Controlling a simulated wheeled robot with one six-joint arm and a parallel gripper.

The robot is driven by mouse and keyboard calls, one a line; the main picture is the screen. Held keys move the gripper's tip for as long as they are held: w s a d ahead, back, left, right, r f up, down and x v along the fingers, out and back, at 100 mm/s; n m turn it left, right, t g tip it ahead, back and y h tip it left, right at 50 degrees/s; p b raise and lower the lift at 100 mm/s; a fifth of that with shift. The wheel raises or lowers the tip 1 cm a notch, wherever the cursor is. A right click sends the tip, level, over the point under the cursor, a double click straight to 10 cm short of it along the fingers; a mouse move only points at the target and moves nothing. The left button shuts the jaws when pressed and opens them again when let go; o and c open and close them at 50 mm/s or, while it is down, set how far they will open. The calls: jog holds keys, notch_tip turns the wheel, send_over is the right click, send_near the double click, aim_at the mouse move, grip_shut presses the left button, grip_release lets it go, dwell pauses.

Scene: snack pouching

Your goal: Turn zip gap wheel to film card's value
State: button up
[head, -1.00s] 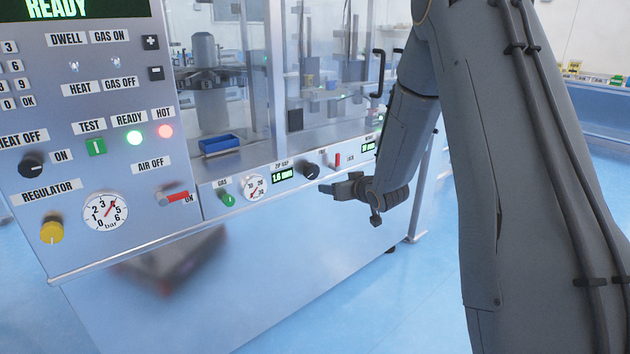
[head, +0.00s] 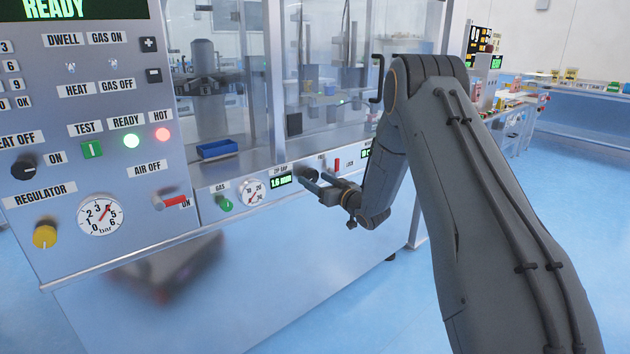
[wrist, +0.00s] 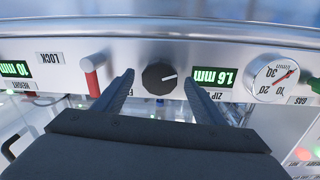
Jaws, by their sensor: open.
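The zip gap wheel is a black ribbed knob (wrist: 159,78) on the machine's front rail. It also shows in the head view (head: 308,172), partly behind my gripper. Beside it a green display (wrist: 215,77) reads 1.6 mm; it shows in the head view too (head: 281,182). My gripper (wrist: 158,85) is open, with one finger on each side of the knob in the wrist view. I cannot tell whether the fingers touch it. In the head view my gripper (head: 312,182) is at the knob. I cannot make out a film card.
A red lever (wrist: 92,80) marked LOCK and a 10 mm display (wrist: 15,70) are on one side. A gas gauge (wrist: 274,78) is on the other. A blue tray (head: 217,149) sits inside the machine.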

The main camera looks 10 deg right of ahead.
jog(key=shift+w+a, duration=0.2)
jog(key=shift+w, duration=0.15)
jog(key=c, duration=1.1)
jog(key=shift+o, duration=0.3)
